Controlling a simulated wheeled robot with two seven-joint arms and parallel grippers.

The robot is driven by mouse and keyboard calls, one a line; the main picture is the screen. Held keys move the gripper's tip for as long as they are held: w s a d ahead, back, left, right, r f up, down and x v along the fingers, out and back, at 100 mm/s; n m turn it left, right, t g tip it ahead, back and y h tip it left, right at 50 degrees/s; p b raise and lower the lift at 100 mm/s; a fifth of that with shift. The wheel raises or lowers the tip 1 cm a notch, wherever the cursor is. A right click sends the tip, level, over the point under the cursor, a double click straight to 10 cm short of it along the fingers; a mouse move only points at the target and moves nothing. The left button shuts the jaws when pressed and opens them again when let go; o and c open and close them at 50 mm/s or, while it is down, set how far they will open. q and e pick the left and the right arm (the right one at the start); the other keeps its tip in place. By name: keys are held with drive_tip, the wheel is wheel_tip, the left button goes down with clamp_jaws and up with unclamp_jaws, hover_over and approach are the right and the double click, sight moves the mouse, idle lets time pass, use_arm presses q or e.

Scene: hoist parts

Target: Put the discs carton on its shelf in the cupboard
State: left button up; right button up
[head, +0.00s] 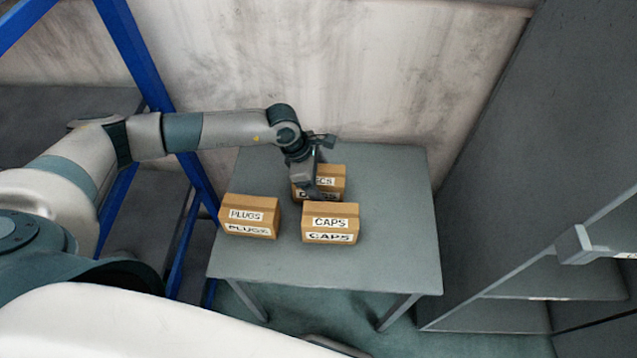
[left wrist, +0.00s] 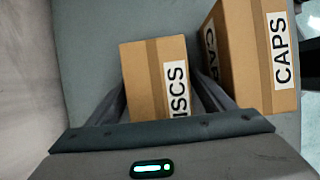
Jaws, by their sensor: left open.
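The discs carton (head: 333,184) is a small brown box with a white label, at the back of the grey table (head: 390,264). My left gripper (head: 308,188) hangs over it and hides part of its label. In the left wrist view the discs carton (left wrist: 152,75) lies between the two open fingers (left wrist: 160,105), with the label partly covered. I cannot tell whether the fingers touch it. The grey cupboard (head: 490,200) stands on the right, with shelves (head: 535,312) low in it. My right gripper is not in view.
The caps carton (head: 330,222) stands just in front of the discs carton, close to a finger in the left wrist view (left wrist: 245,60). The plugs carton (head: 249,216) is to the left. A blue rack frame (head: 150,70) stands left of the table. The table's right side is clear.

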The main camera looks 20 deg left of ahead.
sight(333, 174)
use_arm(q)
drive_tip(key=shift+f, duration=0.15)
drive_tip(key=shift+c, duration=0.6)
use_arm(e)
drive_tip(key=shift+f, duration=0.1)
use_arm(q)
drive_tip(key=c, duration=1.4)
drive_tip(key=shift+c, duration=0.2)
